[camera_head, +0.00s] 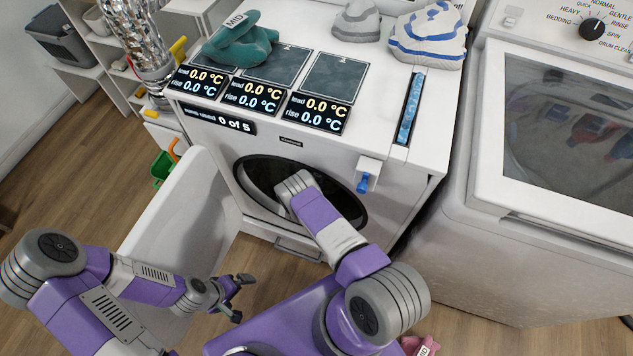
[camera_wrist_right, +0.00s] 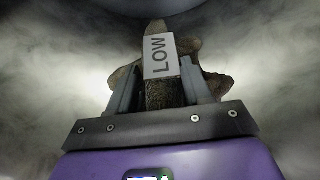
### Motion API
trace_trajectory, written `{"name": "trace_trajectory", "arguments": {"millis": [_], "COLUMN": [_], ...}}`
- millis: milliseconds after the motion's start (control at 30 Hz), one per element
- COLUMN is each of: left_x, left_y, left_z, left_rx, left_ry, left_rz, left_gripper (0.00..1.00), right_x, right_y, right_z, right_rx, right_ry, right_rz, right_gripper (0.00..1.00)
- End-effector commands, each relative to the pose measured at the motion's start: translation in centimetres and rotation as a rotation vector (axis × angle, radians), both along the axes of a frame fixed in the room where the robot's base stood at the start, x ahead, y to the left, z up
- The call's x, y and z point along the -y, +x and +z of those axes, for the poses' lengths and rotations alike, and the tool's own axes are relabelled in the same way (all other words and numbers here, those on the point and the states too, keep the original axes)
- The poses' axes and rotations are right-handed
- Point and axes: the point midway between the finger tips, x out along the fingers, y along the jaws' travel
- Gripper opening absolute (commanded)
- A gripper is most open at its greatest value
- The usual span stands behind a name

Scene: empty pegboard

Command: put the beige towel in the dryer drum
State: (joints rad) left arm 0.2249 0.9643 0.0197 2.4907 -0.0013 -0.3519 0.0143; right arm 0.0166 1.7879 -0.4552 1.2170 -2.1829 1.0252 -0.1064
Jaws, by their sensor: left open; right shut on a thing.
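The beige towel (camera_wrist_right: 216,84) shows in the right wrist view as a brownish, shadowed bundle with a white "LOW" tag. My right gripper (camera_wrist_right: 160,68) is shut on it, with a finger on each side of the towel. In the head view my right arm reaches into the dark round opening of the dryer drum (camera_head: 262,176), so that gripper and the towel are hidden there. The wrist view shows misty grey drum walls around them. My left gripper (camera_head: 241,298) is open and empty, low in front of the dryer, beside the white panel.
A teal towel (camera_head: 240,46) tagged "MID", a grey towel (camera_head: 357,22) and a blue-striped white towel (camera_head: 428,38) lie on top. A pink towel (camera_head: 421,346) is on the floor. A white curved panel (camera_head: 185,215) stands left; a washer (camera_head: 470,240) stands right.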

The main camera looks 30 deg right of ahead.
Motion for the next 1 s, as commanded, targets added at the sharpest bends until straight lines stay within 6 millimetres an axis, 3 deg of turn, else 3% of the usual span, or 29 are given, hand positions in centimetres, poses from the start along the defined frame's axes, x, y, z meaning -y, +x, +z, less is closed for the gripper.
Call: {"name": "trace_trajectory", "arguments": {"millis": [100, 867, 900, 1000], "left_x": [0.0, 0.0, 0.0, 0.0], "left_y": [0.0, 0.0, 0.0, 0.0], "left_z": [-1.2, -1.0, -1.0, -1.0], "left_rx": [0.0, 0.0, 0.0, 0.0], "left_ry": [0.0, 0.0, 0.0, 0.0], "left_rz": [0.0, 0.0, 0.0, 0.0], "left_gripper": [1.0, 1.0, 1.0, 1.0], "right_x": [0.0, 0.0, 0.0, 0.0], "right_y": [0.0, 0.0, 0.0, 0.0], "right_z": [-2.0, -3.0, -3.1, -3.1], "right_rx": [0.001, 0.001, 0.0, 0.0], "right_ry": [0.001, -0.001, 0.0, 0.0], "right_rz": [-0.002, 0.0, 0.0, 0.0], "right_gripper": [0.09, 0.09, 0.54, 0.69]}}
